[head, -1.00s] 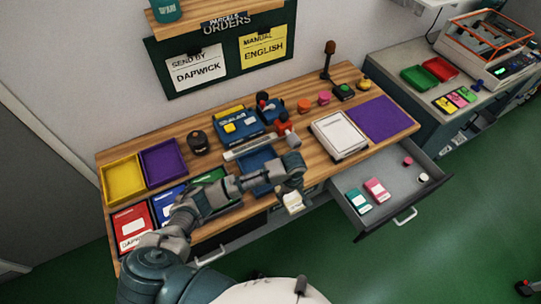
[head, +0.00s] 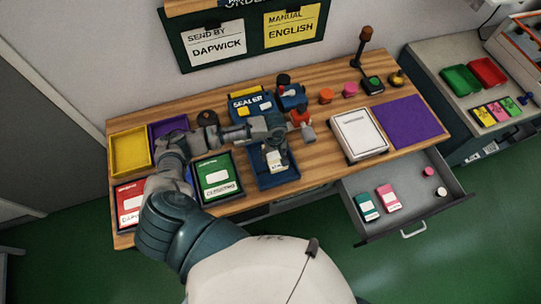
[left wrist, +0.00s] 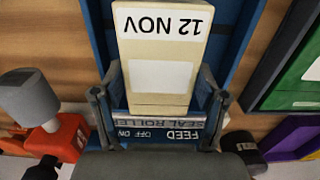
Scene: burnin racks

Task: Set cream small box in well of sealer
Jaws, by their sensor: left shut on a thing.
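The cream small box (left wrist: 158,60), with a "12 NOV" label and a blank white label, is between the fingers of my left gripper (left wrist: 160,95) in the left wrist view. My left gripper is shut on it. In the head view the box (head: 275,162) shows below the left gripper (head: 277,150), over the blue well of the sealer (head: 265,184). The wrist view shows blue walls around the box and a "FEED / SEAL ROLLER" strip (left wrist: 165,123) below it. I cannot tell whether the box touches the well's floor. My right gripper is out of view.
A red and grey fitting (head: 302,119) stands close beside the sealer. A white-topped device (head: 358,133) and a purple mat (head: 411,122) are to the right. An open drawer (head: 400,222) juts from the front.

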